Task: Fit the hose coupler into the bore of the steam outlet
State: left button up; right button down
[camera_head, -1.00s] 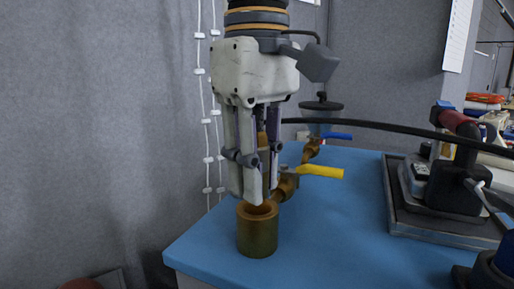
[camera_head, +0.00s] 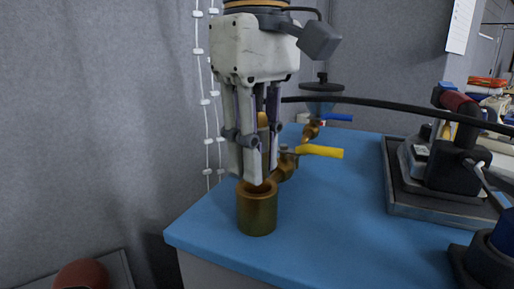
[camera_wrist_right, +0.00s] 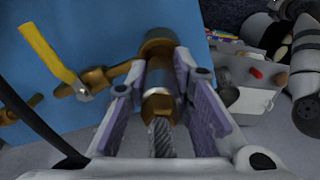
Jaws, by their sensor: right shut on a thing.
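The steam outlet (camera_head: 257,211) is an upright brass cylinder with an open bore on top, at the corner of the blue table. My right gripper (camera_head: 255,181) points down with its fingertips at the outlet's rim. It is shut on the brass hose coupler (camera_head: 263,134), which shows partly between the fingers. In the right wrist view the coupler (camera_wrist_right: 157,106) has a hex body and a braided hose behind it, and its far end points at the outlet (camera_wrist_right: 158,37). The fingers hide the coupler's lower end in the head view, so I cannot tell how deep it sits. My left gripper is not in view.
A brass pipe with a yellow-handled valve (camera_head: 320,152) joins the outlet, and a blue-handled valve (camera_head: 335,117) stands behind. A black hose (camera_head: 400,109) crosses above the table. A tray (camera_head: 440,207) with a device stands at right. The blue tabletop (camera_head: 330,225) between is clear.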

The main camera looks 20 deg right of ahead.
jog(key=shift+f, duration=0.85)
dwell(0.4)
jog(key=c, duration=1.3)
grip_release()
jog(key=shift+f, duration=0.1)
notch_tip(320, 180, up, 11)
jog(key=shift+a+r, duration=0.1)
jog(key=shift+r, duration=0.45)
